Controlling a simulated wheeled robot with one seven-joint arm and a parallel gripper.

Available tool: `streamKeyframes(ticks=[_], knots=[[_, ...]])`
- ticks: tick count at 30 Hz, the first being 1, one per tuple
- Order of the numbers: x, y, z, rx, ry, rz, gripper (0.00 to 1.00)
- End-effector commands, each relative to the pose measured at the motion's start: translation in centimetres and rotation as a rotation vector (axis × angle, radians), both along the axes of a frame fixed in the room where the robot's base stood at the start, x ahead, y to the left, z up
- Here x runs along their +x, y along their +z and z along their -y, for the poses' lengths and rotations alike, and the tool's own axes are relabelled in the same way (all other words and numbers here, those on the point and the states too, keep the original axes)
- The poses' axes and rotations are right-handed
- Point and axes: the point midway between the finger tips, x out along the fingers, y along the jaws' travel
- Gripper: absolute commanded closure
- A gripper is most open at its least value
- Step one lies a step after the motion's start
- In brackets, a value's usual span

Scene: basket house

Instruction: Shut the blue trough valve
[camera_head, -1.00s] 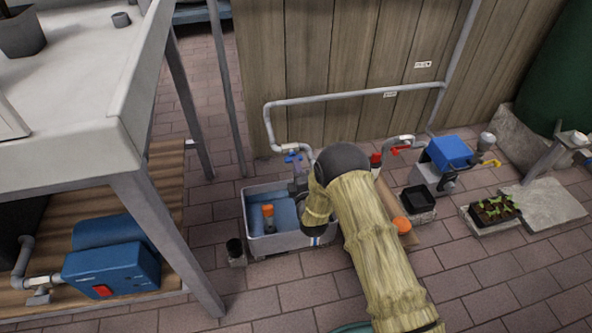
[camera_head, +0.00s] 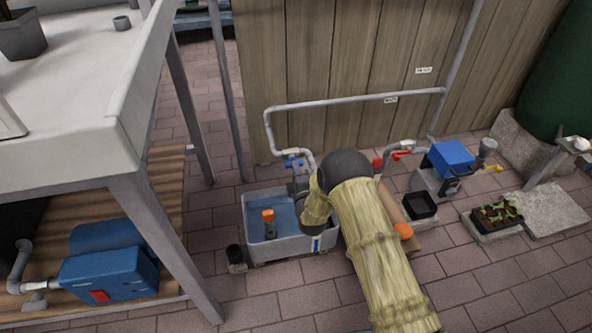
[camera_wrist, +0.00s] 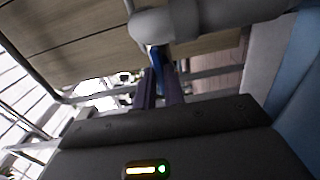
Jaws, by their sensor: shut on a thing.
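The blue trough valve (camera_head: 292,163) sits on the grey pipe just above the back rim of the trough (camera_head: 268,252). My gripper (camera_head: 301,168) reaches over the trough to this valve, and my arm hides part of it in the head view. In the wrist view, my gripper's two dark fingers (camera_wrist: 160,78) are close together, with the blue valve handle (camera_wrist: 155,60) between their tips, just below a pale pipe fitting. The handle's exact angle is hard to tell. The trough holds blue water and an orange-topped float (camera_head: 268,215).
A red-handled valve (camera_head: 402,154) is on the pipe to the right, near a blue box (camera_head: 451,157) and a black tray (camera_head: 419,204). A seedling tray (camera_head: 496,215) lies farther right. A table leg (camera_head: 165,250) stands left. Clear brick floor lies in front.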

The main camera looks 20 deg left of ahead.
Motion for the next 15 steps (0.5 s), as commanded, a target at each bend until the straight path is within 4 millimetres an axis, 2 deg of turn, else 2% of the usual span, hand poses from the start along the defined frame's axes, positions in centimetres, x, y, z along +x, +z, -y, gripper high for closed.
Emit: streamKeyframes(ticks=[8,15], knots=[[-0.07,0.07,0.01,0.078,0.001,-0.05,1.0],[-0.06,0.16,0.03,0.222,0.001,-0.138,1.0]])
